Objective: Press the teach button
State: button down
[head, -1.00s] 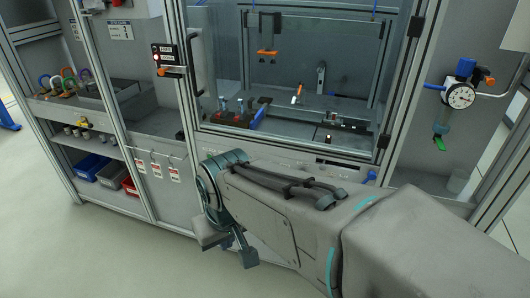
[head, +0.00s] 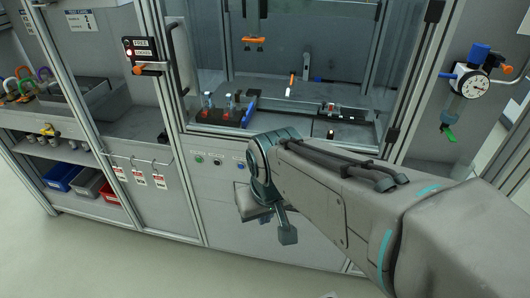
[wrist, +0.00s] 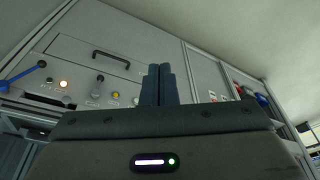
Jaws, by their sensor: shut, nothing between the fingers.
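A row of small controls sits on the grey panel below the glazed cell. In the head view a green button (head: 198,158), a black control (head: 217,161) and a blue button (head: 240,166) show left of my arm. Their labels are too small to read, so I cannot tell which is the teach button. In the head view my arm's end hangs in front of the lower panel.
A red-lit switch box with an orange handle (head: 146,57) is on the frame at left. Lockout tags (head: 140,178) hang below. Shelves with bins (head: 62,178) stand far left. A dial gauge with valves (head: 472,84) is at right. The floor at left is clear.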

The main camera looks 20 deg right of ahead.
jog(key=w+d+f+t+h, duration=0.1)
jog(key=w+d+f, duration=0.4)
jog(key=w+f, duration=0.15)
jog(key=w+d+f+t, duration=0.2)
jog(key=w+d+f, duration=0.3)
jog(key=w, duration=0.3)
jog(key=w+d+f+m+t+y, duration=0.1)
jog(key=w+f+m+t+y, duration=0.1)
jog(key=f+t, duration=0.3)
jog(key=w+d+f+m+t+y+b, duration=0.1)
jog(key=w+d+f+m+t+y, duration=0.1)
jog(key=f+t, duration=0.3)
jog(key=shift+w+d+f+m, duration=0.15)
jog(key=shift+w+f+m, duration=0.35)
jog(key=shift+f, duration=0.5)
jog(key=w+d, duration=0.5)
jog(key=w, duration=0.2)
